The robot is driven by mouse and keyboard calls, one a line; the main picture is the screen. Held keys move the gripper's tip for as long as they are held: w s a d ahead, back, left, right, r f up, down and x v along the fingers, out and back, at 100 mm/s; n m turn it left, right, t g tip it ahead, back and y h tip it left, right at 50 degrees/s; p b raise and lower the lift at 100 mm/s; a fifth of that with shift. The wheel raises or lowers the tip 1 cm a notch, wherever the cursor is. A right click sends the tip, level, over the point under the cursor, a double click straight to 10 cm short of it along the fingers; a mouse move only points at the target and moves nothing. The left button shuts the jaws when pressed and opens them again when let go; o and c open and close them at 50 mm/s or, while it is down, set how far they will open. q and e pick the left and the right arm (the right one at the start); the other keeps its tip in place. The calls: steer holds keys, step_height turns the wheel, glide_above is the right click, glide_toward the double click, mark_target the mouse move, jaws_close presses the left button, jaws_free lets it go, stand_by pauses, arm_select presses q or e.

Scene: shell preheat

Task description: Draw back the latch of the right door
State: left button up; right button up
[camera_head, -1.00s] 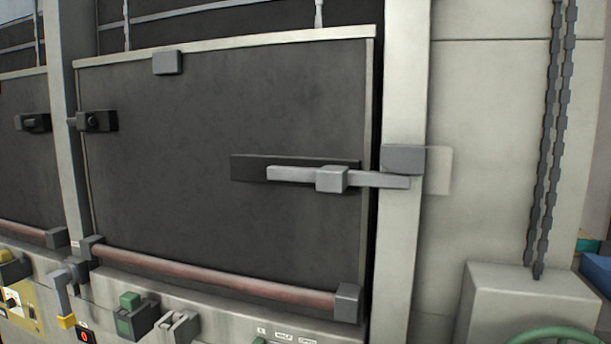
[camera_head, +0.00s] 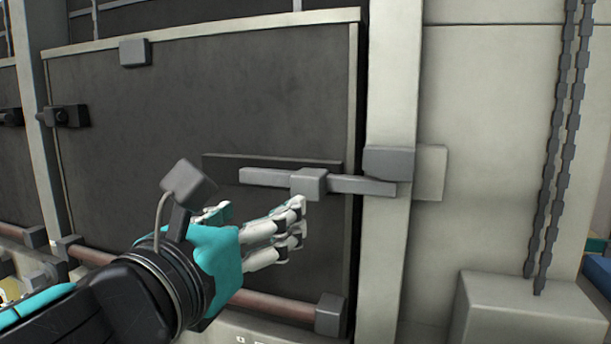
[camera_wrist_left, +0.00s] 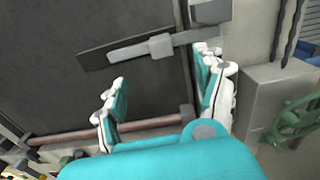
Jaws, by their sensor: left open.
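The right door (camera_head: 190,100) is a dark panel in a light frame. Its latch (camera_head: 270,180) is a grey horizontal bar with a square block (camera_head: 309,184) on it, over a dark backing plate. The bar's right end reaches across the post to the grey keeper (camera_head: 389,162). My left gripper (camera_head: 262,224), teal and white, is open and empty just below and left of the block, apart from it as far as I can tell. In the left wrist view the latch (camera_wrist_left: 160,46) lies beyond the open fingers (camera_wrist_left: 160,100). My right gripper is out of view.
A reddish rail (camera_head: 270,305) runs along the door's bottom, with a grey end block (camera_head: 330,315). Chains (camera_head: 555,150) hang at the right above a light box (camera_head: 520,310). A green handwheel (camera_wrist_left: 298,120) shows in the left wrist view.

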arm_select(q)
steer(key=p, duration=0.6)
glide_toward(304, 178)
steer(key=x, duration=0.9)
steer(key=shift+w+d, duration=0.1)
steer(key=shift+w, duration=0.25)
steer(key=shift+w+d, duration=0.15)
steer(key=shift+w, duration=0.2)
